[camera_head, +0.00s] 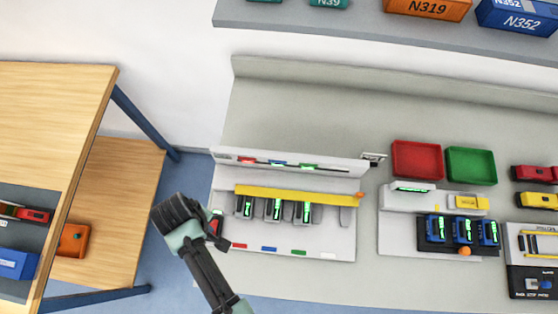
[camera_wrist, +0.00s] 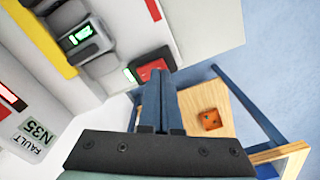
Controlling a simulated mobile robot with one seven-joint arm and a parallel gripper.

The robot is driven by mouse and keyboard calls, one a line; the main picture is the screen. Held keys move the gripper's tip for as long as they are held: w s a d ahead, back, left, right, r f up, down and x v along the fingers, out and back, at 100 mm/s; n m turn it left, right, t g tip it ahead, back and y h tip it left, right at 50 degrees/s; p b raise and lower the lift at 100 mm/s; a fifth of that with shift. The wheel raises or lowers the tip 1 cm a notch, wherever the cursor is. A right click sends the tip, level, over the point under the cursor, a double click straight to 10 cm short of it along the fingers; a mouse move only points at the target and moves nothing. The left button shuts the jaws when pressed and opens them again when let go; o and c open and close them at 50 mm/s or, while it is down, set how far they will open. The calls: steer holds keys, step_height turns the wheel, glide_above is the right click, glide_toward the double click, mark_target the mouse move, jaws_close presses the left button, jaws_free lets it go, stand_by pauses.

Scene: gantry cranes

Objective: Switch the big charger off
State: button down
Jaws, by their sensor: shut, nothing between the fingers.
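The big charger is the wide white unit (camera_head: 300,240) with a yellow bar (camera_head: 290,195) across it, left of centre in the head view. Several dark packs with green-lit displays sit under the bar. A red switch-like part (camera_wrist: 152,69) is on the charger's end in the wrist view, with a small green light beside it. It shows as a small red patch (camera_head: 216,225) in the head view. My gripper (camera_wrist: 160,76) is shut and empty, its fingertips close to the red part. Contact cannot be told. In the head view my gripper (camera_head: 190,222) is left of the charger.
A smaller charger (camera_head: 400,200) with blue packs stands to the right. Red (camera_head: 416,160) and green (camera_head: 471,166) trays lie behind it. A wooden shelf unit (camera_head: 110,190) is at the left, with open floor between it and the bench. A shelf (camera_head: 350,27) overhangs the bench.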

steer(key=shift+f+b, duration=0.65)
steer(key=shift+f, duration=0.35)
stand_by(0.6)
steer(key=shift+r, duration=0.2)
step_height(320, 180, up, 7)
steer(key=p, duration=0.7)
steer(key=shift+p, duration=0.4)
steer(key=shift+f, duration=0.15)
